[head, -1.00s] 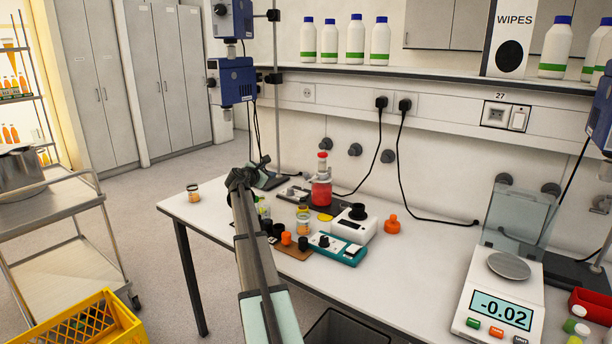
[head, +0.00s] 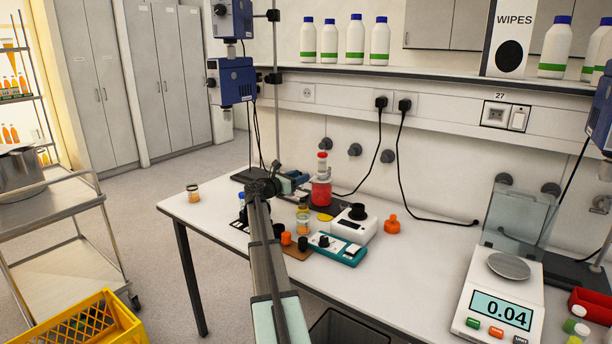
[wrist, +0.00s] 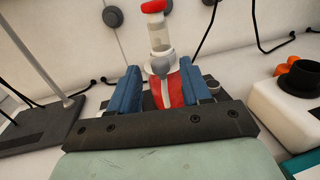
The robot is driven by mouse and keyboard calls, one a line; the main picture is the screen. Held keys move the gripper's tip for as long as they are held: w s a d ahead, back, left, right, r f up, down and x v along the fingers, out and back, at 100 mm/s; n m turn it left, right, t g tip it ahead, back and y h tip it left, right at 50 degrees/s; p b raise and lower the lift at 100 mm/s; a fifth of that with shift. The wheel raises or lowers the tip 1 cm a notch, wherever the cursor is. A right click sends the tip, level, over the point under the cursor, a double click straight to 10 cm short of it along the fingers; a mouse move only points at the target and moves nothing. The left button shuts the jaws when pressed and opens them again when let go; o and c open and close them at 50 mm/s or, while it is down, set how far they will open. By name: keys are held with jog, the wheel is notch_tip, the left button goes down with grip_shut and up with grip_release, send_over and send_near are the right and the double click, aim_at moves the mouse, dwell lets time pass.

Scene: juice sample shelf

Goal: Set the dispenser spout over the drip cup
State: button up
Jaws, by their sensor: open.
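The dispenser (head: 321,172) is a pump head with a red cap on a bottle of red liquid (head: 321,192), standing upright on the bench. In the wrist view the dispenser (wrist: 158,30) is straight ahead, its pale spout (wrist: 165,90) hanging down toward me in front of the red bottle. My gripper (wrist: 161,85) is open, its blue fingers left and right of the spout in this view; no contact can be made out. In the head view my gripper (head: 268,187) is left of the bottle. I cannot clearly pick out the drip cup.
A white device with a black top (head: 354,222), an orange piece (head: 392,224), a teal box (head: 336,249) and small jars stand near the bottle. A balance (head: 497,305) is at the right. A stand rod (head: 276,90) rises behind. Bench between teal box and balance is clear.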

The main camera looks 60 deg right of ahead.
jog(key=d, duration=0.4)
jog(key=shift+s+d, duration=0.1)
jog(key=shift+s, duration=0.25)
jog(key=shift+c, duration=0.5)
grip_shut()
